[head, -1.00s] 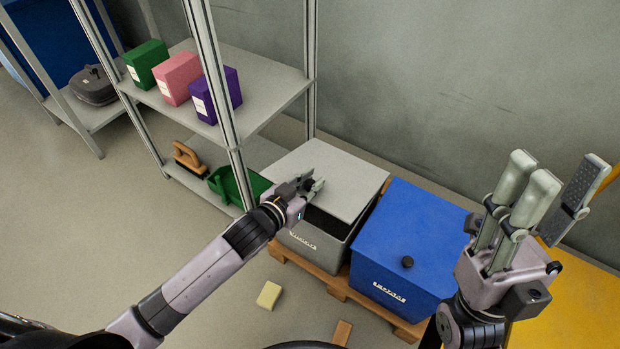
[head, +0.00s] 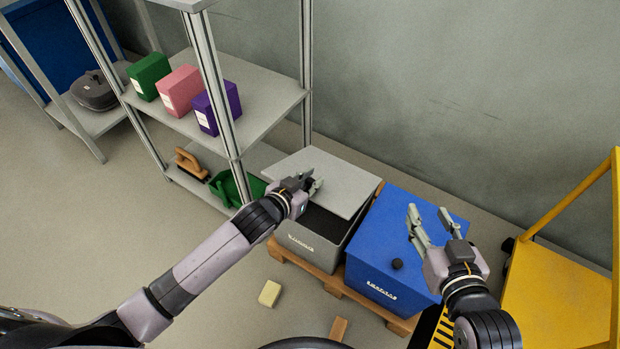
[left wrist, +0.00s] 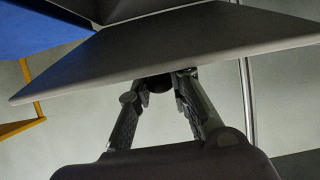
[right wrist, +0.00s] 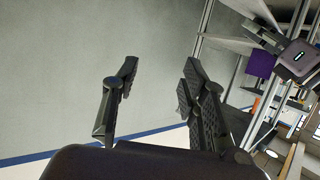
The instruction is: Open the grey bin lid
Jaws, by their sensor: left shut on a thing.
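The grey bin (head: 303,243) stands on a wooden pallet. Its flat grey lid (head: 335,173) sits raised at the front, and a dark opening (head: 323,222) shows beneath its front edge. My left gripper (head: 313,183) is at the lid's front left part, shut on its dark knob, which is mostly hidden in the head view. In the left wrist view the fingers (left wrist: 163,88) close around the dark knob (left wrist: 158,82) against the lid (left wrist: 190,50). My right gripper (head: 430,214) is open and empty over the blue bin; its spread fingers also show in the right wrist view (right wrist: 158,82).
The blue bin (head: 385,262) with a black knob (head: 397,264) stands close at the right. A metal shelf (head: 262,105) rises behind left. A yellow cart (head: 560,295) stands at the right. A yellow block (head: 270,293) and a brown block (head: 339,328) lie on the floor.

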